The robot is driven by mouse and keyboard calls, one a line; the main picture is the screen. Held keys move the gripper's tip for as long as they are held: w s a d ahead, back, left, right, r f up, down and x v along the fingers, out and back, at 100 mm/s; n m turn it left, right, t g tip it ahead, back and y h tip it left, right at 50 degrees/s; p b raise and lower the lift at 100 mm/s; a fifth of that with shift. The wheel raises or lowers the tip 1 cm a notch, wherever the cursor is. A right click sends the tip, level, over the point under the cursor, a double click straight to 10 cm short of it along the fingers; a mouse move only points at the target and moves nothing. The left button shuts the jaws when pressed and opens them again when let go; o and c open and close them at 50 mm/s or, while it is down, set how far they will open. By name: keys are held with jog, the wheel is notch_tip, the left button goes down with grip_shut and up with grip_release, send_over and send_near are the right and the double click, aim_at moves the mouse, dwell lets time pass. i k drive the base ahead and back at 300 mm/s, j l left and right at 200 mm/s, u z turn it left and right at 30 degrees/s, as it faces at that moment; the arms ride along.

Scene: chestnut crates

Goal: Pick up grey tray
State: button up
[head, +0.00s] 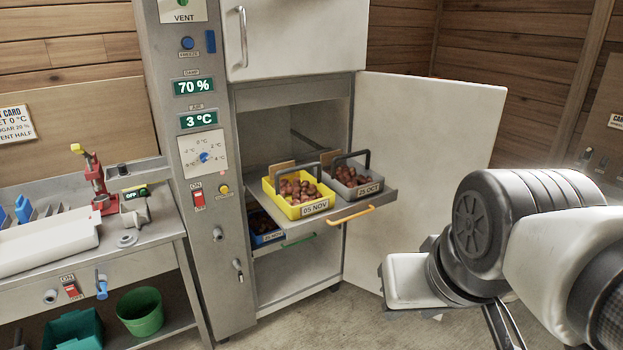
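The grey tray (372,192) is a small crate of chestnuts with a dark upright handle and a label reading 25 OCT. It stands on the right of a pulled-out metal shelf (378,203) of the cabinet, beside a yellow tray (305,210) labelled 05 NOV. My arm reaches in from the right. The pale end of my gripper (411,284) shows in front of and below the shelf, apart from the grey tray. Its fingers cannot be made out, so I cannot tell whether it is open or shut.
The cabinet door (430,130) stands open behind the shelf. A yellow pull handle (351,215) sticks out at the shelf front. A blue tray (262,226) sits on a lower shelf with a green handle. A workbench (90,255) stands at left. Some floor in front is clear.

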aim_at(352, 180)
jog(key=u, duration=1.75)
jog(key=z, duration=1.8)
jog(key=i+j+u, duration=0.1)
jog(key=i+j, duration=0.15)
jog(key=i, duration=0.5)
jog(key=i+j+u, duration=0.1)
jog(key=i, duration=0.65)
jog(key=i+j+u, duration=0.1)
jog(key=i+j, duration=0.15)
jog(key=i, duration=0.5)
